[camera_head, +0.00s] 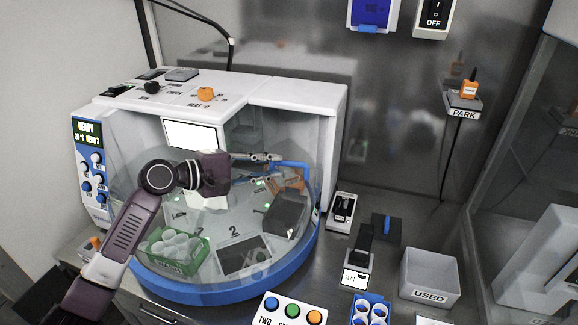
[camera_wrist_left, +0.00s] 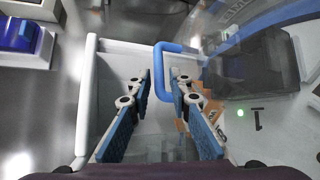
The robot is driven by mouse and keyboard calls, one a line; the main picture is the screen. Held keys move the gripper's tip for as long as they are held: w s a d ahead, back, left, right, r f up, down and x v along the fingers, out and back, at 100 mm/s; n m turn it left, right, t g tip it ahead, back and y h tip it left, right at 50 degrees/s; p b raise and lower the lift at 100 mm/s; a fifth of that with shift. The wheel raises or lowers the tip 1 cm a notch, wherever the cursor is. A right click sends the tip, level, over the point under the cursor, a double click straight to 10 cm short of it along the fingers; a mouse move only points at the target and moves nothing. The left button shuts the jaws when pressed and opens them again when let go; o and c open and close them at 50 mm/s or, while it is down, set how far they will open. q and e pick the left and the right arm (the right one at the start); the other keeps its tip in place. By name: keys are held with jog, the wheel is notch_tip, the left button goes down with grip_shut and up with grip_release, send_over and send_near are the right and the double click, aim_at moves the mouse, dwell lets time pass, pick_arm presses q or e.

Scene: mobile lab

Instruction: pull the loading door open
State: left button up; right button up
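The white machine (camera_head: 270,92) has a clear curved front with a blue handle (camera_head: 295,165) at its right side. I take the clear panel that bears this handle to be the loading door; its edges are hard to make out. My left gripper (camera_head: 268,169) is at the handle, its fingers pointing right. In the left wrist view the gripper (camera_wrist_left: 161,76) is open, one finger on each side of the upright bar of the blue handle (camera_wrist_left: 158,72). I cannot tell whether either finger touches it. My right gripper is not in view.
Inside the clear front are a green rack (camera_head: 178,262) with white tubes and a dark block (camera_head: 285,215). A grey USED bin (camera_head: 430,277), a button panel (camera_head: 290,309) and small devices stand on the counter at the right. A PARK holder (camera_head: 463,103) hangs on the wall.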

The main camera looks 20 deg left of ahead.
aim_at(285, 165)
pick_arm(q)
jog(key=p+x, duration=0.1)
jog(key=x, duration=0.4)
jog(key=shift+w+d, duration=0.25)
jog(key=shift+d, duration=0.05)
grip_shut()
